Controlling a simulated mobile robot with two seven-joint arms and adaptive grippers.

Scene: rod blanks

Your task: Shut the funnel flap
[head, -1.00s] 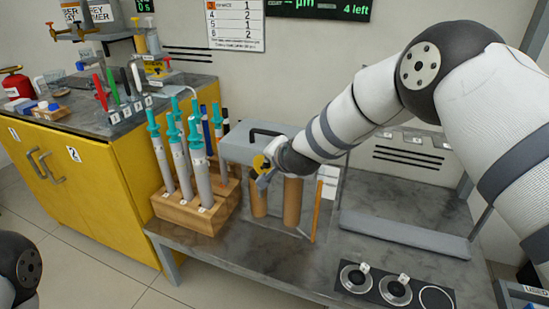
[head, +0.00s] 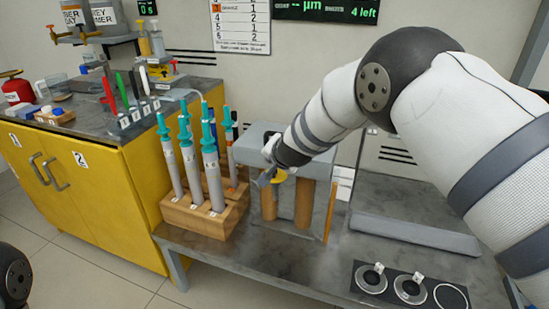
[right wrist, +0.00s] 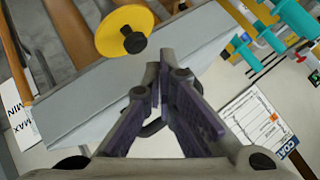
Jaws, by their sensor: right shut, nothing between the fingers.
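My right gripper (head: 264,181) is shut and empty in front of the grey housing (head: 250,143) at the middle of the bench. In the right wrist view its fingertips (right wrist: 160,72) meet near the front face of the grey housing (right wrist: 110,90). A yellow disc with a black knob (right wrist: 124,29) shows just beyond and left of the fingertips there. My left gripper is out of view.
Brown cylinders (head: 304,204) stand under the housing, with an orange upright strip (head: 330,212) to their right. A wooden rack (head: 200,215) of teal-topped tools stands close on the left. A dark plate with rings (head: 411,290) lies at front right.

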